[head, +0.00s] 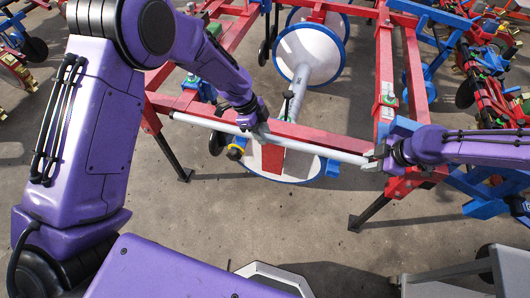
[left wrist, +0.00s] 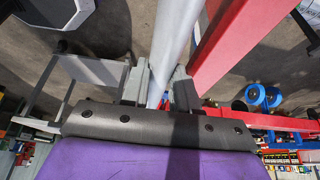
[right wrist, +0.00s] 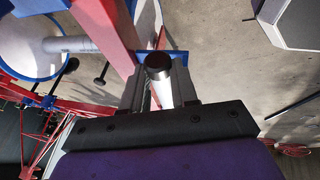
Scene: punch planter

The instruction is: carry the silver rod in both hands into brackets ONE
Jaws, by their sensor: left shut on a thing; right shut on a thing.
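The silver rod (head: 320,152) runs across the front of the red planter frame, sloping down to the right in the head view. My left gripper (head: 260,132) is shut on it near its middle; the rod also shows between the fingers in the left wrist view (left wrist: 172,50). My right gripper (head: 376,157) is shut on it near its right end. The right wrist view shows the rod's dark end (right wrist: 158,64) between the fingers. The rod looks close to the red front beam (head: 310,134); I cannot tell whether they touch. No label ONE is readable, and I cannot identify the brackets.
White discs with blue rims (head: 310,52) sit inside the frame, with another (head: 300,168) below the rod. Black legs (head: 370,213) stand on the grey floor. A grey cart (head: 445,280) stands at the lower right. Floor in front of the frame is mostly clear.

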